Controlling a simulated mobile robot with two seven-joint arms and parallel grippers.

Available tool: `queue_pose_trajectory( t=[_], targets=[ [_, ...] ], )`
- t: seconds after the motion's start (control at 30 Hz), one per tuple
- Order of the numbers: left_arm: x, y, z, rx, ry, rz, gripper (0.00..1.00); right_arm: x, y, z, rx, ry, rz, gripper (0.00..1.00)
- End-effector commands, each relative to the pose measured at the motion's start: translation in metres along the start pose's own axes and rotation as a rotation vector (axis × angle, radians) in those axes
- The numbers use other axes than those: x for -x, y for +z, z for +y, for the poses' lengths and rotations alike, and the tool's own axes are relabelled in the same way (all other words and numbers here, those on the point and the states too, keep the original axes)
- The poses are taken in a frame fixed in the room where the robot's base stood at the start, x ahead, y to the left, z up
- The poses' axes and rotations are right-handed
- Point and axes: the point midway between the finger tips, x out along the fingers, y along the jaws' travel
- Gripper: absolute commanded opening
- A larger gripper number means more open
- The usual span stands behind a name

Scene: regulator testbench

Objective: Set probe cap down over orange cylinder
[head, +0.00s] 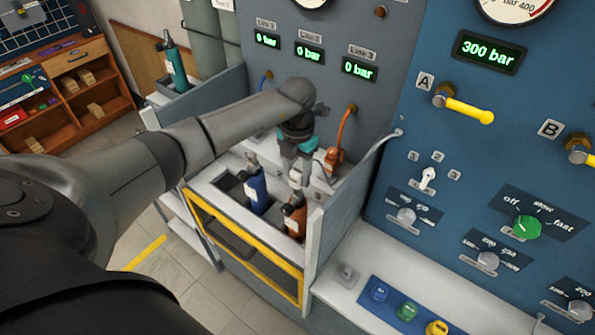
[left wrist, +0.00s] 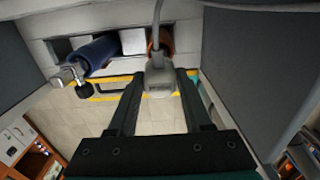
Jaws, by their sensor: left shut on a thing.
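My left gripper (head: 296,165) is shut on the grey probe cap (left wrist: 160,82), which has a grey cable running from it. In the head view the cap (head: 296,179) is a small pale shape under the gripper, just above the top of the orange cylinder (head: 295,218). The orange cylinder stands in the bench bay, right of a blue cylinder (head: 257,190). In the left wrist view the cap partly covers the orange cylinder (left wrist: 166,38). I cannot tell whether cap and cylinder touch. My right gripper is not in view.
A yellow-framed front (head: 245,253) and a grey side wall (head: 338,215) bound the bay. Another orange cylinder (head: 333,158) with an orange hose is behind. A blue panel (head: 480,150) with knobs and a yellow-handled valve (head: 468,109) stands to the right. A teal cylinder (head: 174,66) is back left.

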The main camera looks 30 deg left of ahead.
Motion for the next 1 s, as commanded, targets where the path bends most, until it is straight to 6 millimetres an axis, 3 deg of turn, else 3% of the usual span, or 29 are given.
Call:
queue_pose_trajectory(
  t=[1.0],
  targets=[
    [-0.01, 0.0, -0.001, 0.0, -0.001, 0.0, 0.0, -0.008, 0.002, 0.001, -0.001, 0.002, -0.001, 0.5]
  ],
)
